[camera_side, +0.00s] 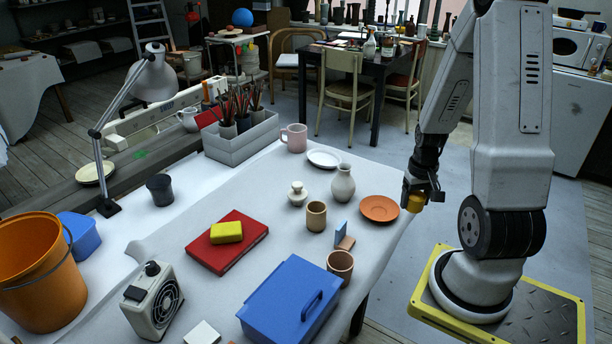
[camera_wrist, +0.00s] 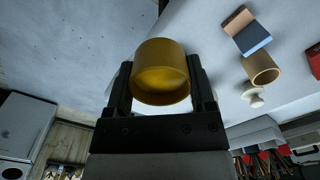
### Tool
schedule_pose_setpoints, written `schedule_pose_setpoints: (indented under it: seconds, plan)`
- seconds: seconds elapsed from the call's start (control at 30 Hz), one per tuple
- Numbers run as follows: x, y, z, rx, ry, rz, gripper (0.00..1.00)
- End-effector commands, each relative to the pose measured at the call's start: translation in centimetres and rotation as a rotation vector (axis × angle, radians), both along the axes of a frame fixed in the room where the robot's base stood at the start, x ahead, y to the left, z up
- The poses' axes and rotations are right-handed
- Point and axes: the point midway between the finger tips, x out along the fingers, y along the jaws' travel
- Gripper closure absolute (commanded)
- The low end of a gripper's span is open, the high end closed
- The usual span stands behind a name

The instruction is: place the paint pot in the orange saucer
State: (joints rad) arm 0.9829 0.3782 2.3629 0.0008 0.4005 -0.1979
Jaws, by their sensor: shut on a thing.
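The paint pot is a small yellow-ochre cup (camera_side: 414,203), held in my gripper (camera_side: 420,194) to the right of the orange saucer (camera_side: 379,209) in the side view. In the wrist view the pot (camera_wrist: 160,72) sits between the two dark fingers of my gripper (camera_wrist: 160,88), which touch its sides. The orange saucer lies flat and empty on the white table near its right edge, a short gap from the pot. I cannot make out the saucer in the wrist view.
A white vase (camera_side: 343,183), a tan cup (camera_side: 316,216) and a blue block (camera_side: 341,229) stand left of the saucer. A white plate (camera_side: 324,158) lies behind. A brown pot (camera_side: 340,265) and blue toolbox (camera_side: 290,302) are in front.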

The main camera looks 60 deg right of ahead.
Motion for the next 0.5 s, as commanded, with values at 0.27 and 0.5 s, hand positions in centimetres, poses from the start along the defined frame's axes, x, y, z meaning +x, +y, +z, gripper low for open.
schedule_pose_setpoints:
  seconds: [0.27, 0.5]
  plan:
    - [2.7, -2.4, -1.7, 0.001, 0.001, 0.001, 0.89]
    - [5.2, -4.6, -3.1, 0.0, 0.0, 0.001, 0.89]
